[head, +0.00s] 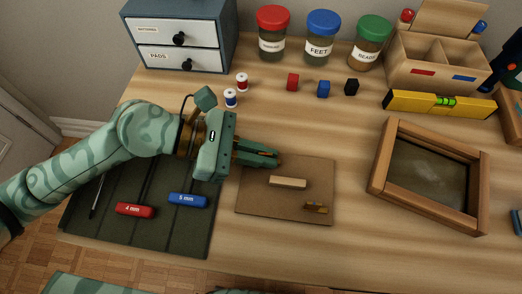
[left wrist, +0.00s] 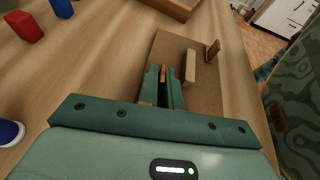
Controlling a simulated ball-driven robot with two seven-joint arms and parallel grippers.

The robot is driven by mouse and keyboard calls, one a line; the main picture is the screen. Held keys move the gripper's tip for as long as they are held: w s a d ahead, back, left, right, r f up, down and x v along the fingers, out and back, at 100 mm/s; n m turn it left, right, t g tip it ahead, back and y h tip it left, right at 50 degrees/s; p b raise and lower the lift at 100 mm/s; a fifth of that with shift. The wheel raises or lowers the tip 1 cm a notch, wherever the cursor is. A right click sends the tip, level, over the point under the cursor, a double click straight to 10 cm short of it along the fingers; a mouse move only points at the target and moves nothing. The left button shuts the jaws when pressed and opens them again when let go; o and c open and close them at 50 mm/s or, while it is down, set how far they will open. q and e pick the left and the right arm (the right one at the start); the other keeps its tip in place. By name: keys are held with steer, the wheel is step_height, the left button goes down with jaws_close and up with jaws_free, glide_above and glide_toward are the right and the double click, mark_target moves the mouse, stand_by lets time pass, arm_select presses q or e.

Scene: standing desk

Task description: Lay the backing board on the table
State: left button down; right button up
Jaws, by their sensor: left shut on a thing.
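The backing board (head: 262,202) is a thin brown panel at the middle front of the table, with a pale wooden block (head: 288,182) and a brass-coloured tab (head: 316,208) on it. It also shows in the left wrist view (left wrist: 205,92). My left gripper (head: 277,159) is at the board's far left part, shut on a small orange-brown piece (left wrist: 163,73) that looks like a second tab on the board. The fingers hide most of that piece. The board looks level and at or very near the tabletop; I cannot tell whether it touches. My right gripper is not in view.
A wooden frame (head: 378,172) with a dark inside lies to the right. A dark mat (head: 180,235) with red and blue screwdrivers lies left. Small cubes, spools, jars (head: 322,38), a yellow level (head: 440,103) and a divided box stand behind.

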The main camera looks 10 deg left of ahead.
arm_select(q)
steer(key=c, duration=1.9)
jaws_free()
steer(key=shift+f, duration=0.2)
steer(key=shift+c, duration=0.2)
steer(key=o, duration=0.4)
steer(key=shift+r, duration=0.1)
steer(key=shift+a+r, duration=0.15)
steer(key=shift+r, duration=0.05)
steer(key=p+v, duration=0.1)
steer(key=v, duration=1)
steer(key=shift+a+r+p, duration=0.15)
steer(key=shift+a+p, duration=0.15)
